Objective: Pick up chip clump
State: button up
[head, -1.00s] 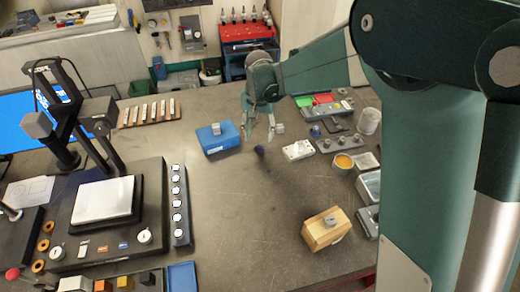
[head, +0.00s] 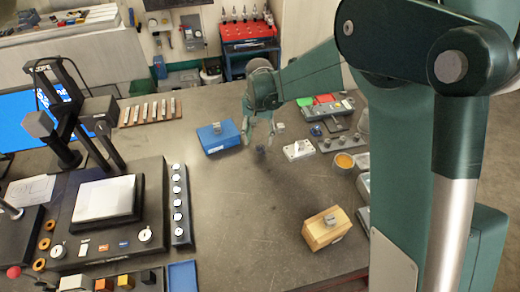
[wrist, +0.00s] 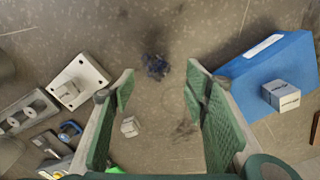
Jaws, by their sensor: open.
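The chip clump (wrist: 156,67) is a small, dark blue tangled heap on the grey bench top. In the head view the clump (head: 261,150) is a small dark spot just below my fingertips. My gripper (head: 260,141) is open and points down over the bench close to the clump. In the wrist view, my gripper's (wrist: 160,88) two green fingers stand wide apart and empty. The clump shows between and just beyond the fingertips. I cannot tell the exact height of the fingers above the bench.
A blue box (head: 217,137) with a small metal block on top stands left of the gripper. A white plate (head: 297,150) lies to the right. A small grey block (wrist: 129,126) is near one finger. A wooden block (head: 326,229) stands nearer. The middle bench is clear.

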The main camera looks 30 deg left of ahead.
aim_at(260, 146)
jog(key=shift+d+f, duration=0.2)
jog(key=shift+f, duration=2.4)
jog(key=c, duration=0.9)
